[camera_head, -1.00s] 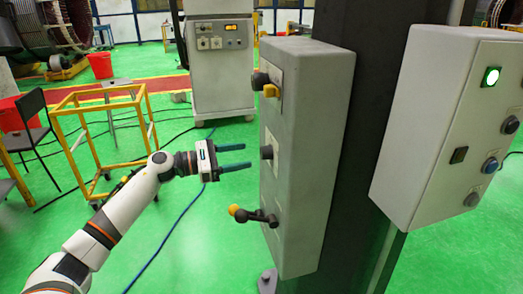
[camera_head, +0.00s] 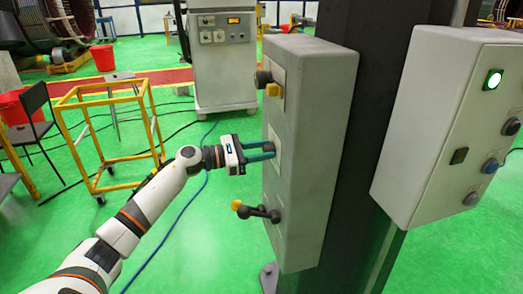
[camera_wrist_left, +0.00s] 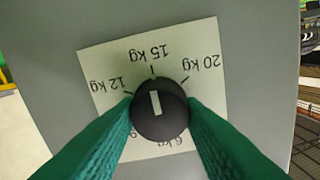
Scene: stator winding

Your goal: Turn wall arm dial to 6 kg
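The wall arm dial (camera_wrist_left: 160,110) is a round black knob on a white label plate (camera_wrist_left: 100,62) on the side of a grey box (camera_head: 315,120). In the left wrist view its white mark points up toward the "15 kg" tick. The labels read upside down: "12 kg" at left, "20 kg" at right, "6 kg" (camera_wrist_left: 181,142) at the bottom, partly covered. My left gripper (camera_head: 268,152) is at the dial, with its green fingers on opposite sides, apparently closed against it. In the head view the fingers hide the knob. My right gripper is not in view.
Above the dial is a black knob with a yellow part (camera_head: 272,90); below is a black lever with a yellow tip (camera_head: 256,212). A control box with a green light (camera_head: 430,130) is at right. A yellow frame cart (camera_head: 105,125) stands behind my left arm.

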